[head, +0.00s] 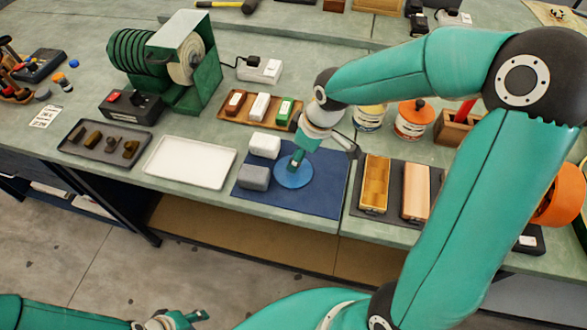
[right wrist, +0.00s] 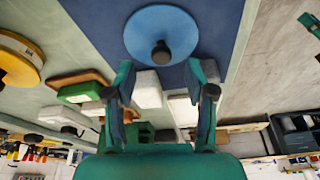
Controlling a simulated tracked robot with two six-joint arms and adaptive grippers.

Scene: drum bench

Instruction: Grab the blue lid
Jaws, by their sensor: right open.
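The blue lid (head: 293,173) is a round disc lying flat on the dark blue mat (head: 325,200). In the right wrist view the lid (right wrist: 160,25) shows a dark knob (right wrist: 161,53) at its middle. My right gripper (head: 296,160) is over the lid in the head view and hides part of it. In the right wrist view my right gripper (right wrist: 160,78) is open, with its two fingers apart on either side of the line to the knob and nothing between them. My left gripper (head: 190,317) is low at the bottom edge, away from the bench; its jaw opening is unclear.
A white block (head: 264,145) and a grey block (head: 254,177) sit on the mat left of the lid. A white tray (head: 190,162) is farther left. A wooden tray of blocks (head: 227,117) stands behind; long boxes (head: 375,184) stand right.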

